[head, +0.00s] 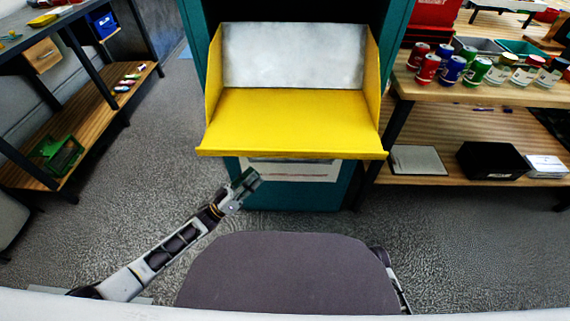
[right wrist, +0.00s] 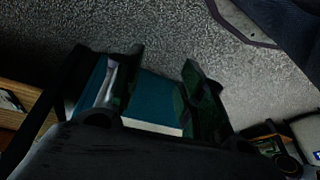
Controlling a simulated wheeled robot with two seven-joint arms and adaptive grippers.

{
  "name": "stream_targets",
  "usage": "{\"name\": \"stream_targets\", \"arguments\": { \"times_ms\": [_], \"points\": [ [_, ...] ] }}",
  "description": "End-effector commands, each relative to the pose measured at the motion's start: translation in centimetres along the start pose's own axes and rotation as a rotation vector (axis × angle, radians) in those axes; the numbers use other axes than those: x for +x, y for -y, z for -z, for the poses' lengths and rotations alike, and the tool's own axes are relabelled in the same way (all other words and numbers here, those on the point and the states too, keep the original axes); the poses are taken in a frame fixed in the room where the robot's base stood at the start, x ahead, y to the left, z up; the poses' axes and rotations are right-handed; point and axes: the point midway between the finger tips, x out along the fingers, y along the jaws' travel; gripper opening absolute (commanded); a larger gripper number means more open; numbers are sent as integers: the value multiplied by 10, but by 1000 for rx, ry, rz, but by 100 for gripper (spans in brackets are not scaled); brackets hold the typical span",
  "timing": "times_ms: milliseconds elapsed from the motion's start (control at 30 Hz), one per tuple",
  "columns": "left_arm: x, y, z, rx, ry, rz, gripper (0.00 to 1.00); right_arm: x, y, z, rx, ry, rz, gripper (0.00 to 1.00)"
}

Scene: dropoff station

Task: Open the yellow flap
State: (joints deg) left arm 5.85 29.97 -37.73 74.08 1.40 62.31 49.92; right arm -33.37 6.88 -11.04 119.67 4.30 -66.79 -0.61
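The yellow flap (head: 290,120) is on the teal dropoff box (head: 337,185) in the middle of the head view. It is folded down and out, with yellow side walls and a grey metal panel (head: 293,55) behind it. My left gripper (head: 249,181) is below the flap's front lip, left of centre, apart from the flap as far as I can see. Its finger spread is too small to tell. My right gripper (right wrist: 163,85) shows in the right wrist view with its fingers apart, nothing between them but floor and a teal surface beyond. It is hidden in the head view.
A wooden shelf unit (head: 482,95) with several cans stands close on the right. A black box (head: 490,160) is on its lower shelf. A shelf (head: 95,122) with a green crate (head: 57,155) stands left. Open floor lies left of the box.

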Motion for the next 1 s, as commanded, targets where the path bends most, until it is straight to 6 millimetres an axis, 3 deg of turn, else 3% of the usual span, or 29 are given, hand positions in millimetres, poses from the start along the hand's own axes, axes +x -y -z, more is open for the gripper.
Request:
{"name": "stream_targets", "arguments": {
  "times_ms": [400, 600, 1000],
  "points": [
    [9, -66, 32, -154, -128, -360, 25, -57, 16, 16, -7, -41, 34, 40],
    [8, -77, 38, -181, -141, -413, 25, -67, 18, 17, -8, -46, 39, 40],
    [10, -77, 39, -182, -142, -414, 25, -68, 18, 18, -8, -46, 39, 40]
  ]
}}
